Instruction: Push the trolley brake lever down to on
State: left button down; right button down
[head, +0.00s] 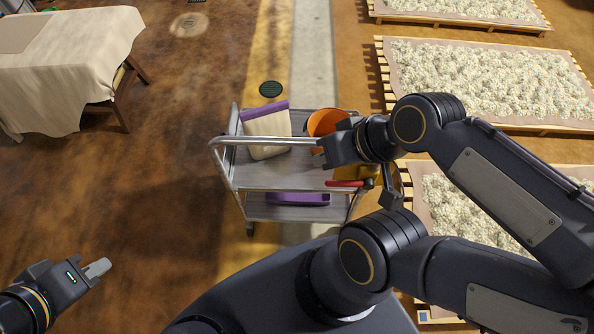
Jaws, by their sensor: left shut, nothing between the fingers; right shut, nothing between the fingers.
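The trolley (240,176) is a grey metal cart with two shelves and a rail handle (262,141). A red lever (345,183), seemingly the brake lever, shows at its near right side and looks roughly level from above. My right gripper (322,160) is shut and empty, above the trolley's right part, a little above and left of the red lever in the picture. I cannot tell whether it touches anything. My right arm hides part of the trolley's right side. My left gripper (98,268) is shut and empty over the floor at lower left, well away from the trolley.
On the trolley stand a cream container with a purple top (266,130) and an orange bucket (328,119); a purple item (300,199) is on the lower shelf. Slatted racks of pale fluffy material (480,80) stand right. A cloth-covered table (70,70) is upper left. Floor between is clear.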

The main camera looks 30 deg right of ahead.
aim_at(366, 184)
jog(key=l+z, duration=0.1)
jog(key=z, duration=0.3)
jog(key=l+z, duration=0.1)
jog(key=z, duration=0.65)
jog(key=l+z, duration=0.15)
jog(key=z, duration=0.25)
jog(key=k+j+z, duration=0.1)
jog(key=j, duration=0.25)
jog(key=k, duration=0.1)
